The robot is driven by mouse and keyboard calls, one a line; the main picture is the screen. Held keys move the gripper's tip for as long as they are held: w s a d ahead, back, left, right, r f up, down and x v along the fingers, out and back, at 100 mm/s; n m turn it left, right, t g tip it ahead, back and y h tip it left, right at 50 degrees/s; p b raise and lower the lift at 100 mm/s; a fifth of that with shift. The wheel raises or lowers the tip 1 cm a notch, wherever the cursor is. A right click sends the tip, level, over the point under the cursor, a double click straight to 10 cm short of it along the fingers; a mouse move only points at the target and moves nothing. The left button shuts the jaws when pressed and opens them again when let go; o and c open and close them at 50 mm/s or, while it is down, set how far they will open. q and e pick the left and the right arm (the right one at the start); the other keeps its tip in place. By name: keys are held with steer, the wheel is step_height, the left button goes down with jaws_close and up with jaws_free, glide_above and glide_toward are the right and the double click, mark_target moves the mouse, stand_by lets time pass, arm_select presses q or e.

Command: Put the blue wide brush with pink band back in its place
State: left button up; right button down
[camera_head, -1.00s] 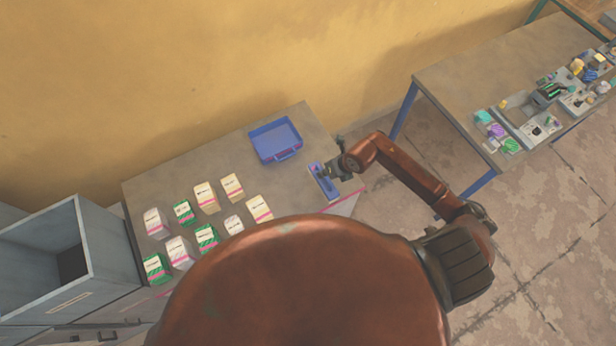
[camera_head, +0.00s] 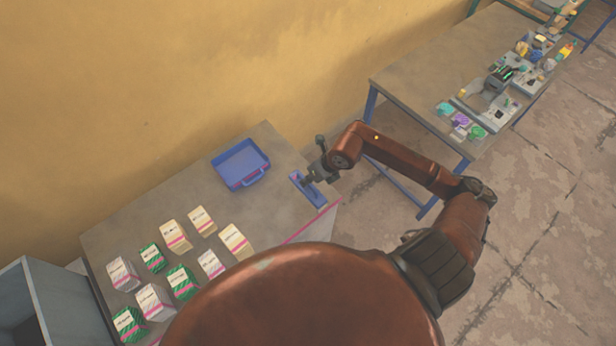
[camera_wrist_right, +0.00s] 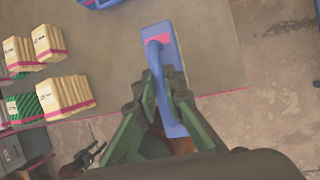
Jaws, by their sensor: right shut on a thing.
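The blue wide brush (camera_head: 307,190) is at the right end of the near table, seen from above. In the right wrist view, the blue brush (camera_wrist_right: 174,75) has a raised handle and a pink patch near its upper part. My right gripper (camera_head: 313,178) is shut on it; in the wrist view its green fingers (camera_wrist_right: 160,105) are on either side of the brush's lower part. I cannot tell whether the brush touches the tabletop. My left gripper is not in view.
A blue tray (camera_head: 240,164) lies on the near table (camera_head: 190,190), left of the brush. Several cartons (camera_head: 175,236) stand further left. A grey open bin (camera_head: 40,300) is at lower left. A second table (camera_head: 420,75) at upper right carries grey trays (camera_head: 482,100) and small items.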

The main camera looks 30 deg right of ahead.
steer(key=w+d+f, duration=0.1)
steer(key=w+f, duration=0.1)
steer(key=f, duration=0.1)
steer(key=w+d+f+p, duration=0.1)
steer(key=w+d+f, duration=0.1)
steer(key=f, duration=0.1)
steer(key=w+d+f+p, duration=0.1)
steer(key=w+f, duration=0.2)
steer(key=f, duration=0.1)
steer(key=shift+d, duration=0.15)
steer(key=shift+f, duration=0.25)
steer(key=shift+f, duration=0.1)
steer(key=shift+f, duration=0.15)
steer(key=c, duration=2)
jaws_free()
